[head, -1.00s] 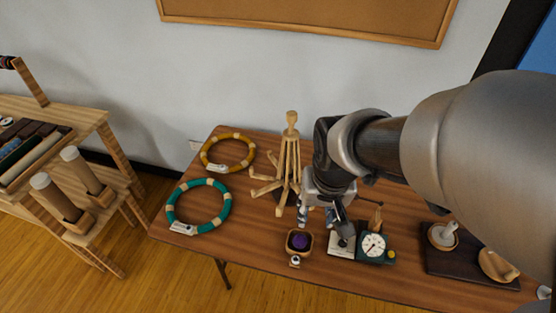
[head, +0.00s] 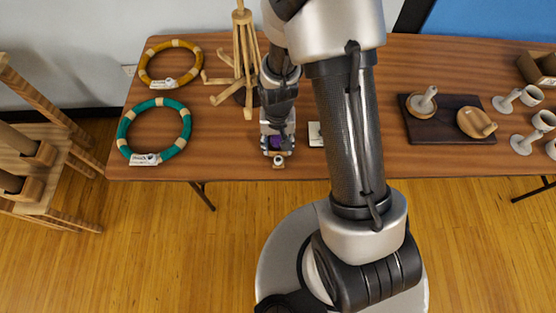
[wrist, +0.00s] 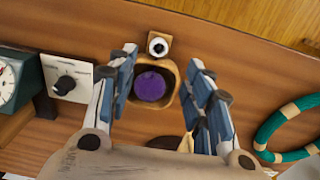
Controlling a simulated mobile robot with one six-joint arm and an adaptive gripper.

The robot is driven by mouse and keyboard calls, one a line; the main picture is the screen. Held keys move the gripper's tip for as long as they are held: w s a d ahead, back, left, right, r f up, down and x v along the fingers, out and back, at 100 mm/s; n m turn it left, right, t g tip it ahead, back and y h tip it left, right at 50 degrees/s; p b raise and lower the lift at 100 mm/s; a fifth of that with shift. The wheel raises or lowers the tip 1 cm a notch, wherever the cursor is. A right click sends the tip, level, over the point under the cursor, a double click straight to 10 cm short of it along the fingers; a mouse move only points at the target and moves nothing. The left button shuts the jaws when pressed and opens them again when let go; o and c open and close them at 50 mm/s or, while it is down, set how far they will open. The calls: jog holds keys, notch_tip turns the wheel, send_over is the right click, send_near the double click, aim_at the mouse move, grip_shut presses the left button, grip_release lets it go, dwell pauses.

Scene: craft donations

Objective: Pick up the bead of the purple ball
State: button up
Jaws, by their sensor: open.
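The purple ball (wrist: 150,86) sits in a small square wooden dish (wrist: 171,72) on the table. A small white piece with a dark centre (wrist: 157,45) stands on a wooden tab at the dish's edge. My gripper (wrist: 163,58) is open, pointing down over the dish, with one finger on each side of the ball and nothing between them but the dish and ball below.
A white block with a dark knob (wrist: 66,83) and a green clock (wrist: 10,80) stand beside the dish. A teal ring (head: 154,131) and amber ring (head: 170,64) lie left. A wooden figure stand (head: 243,60) is behind. A dark board (head: 430,130) lies right.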

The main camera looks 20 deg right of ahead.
jog(key=b, duration=0.1)
send_over(278, 159)
notch_tip(278, 159, down, 4)
jog(key=shift+s+a+f, duration=0.1)
jog(key=shift+s, duration=0.05)
jog(key=f+b, duration=0.2)
jog(key=f, duration=0.3)
jog(key=shift+s+f, duration=0.15)
jog(key=shift+s, duration=0.05)
jog(key=shift+c, duration=0.6)
jog(key=c, duration=0.6)
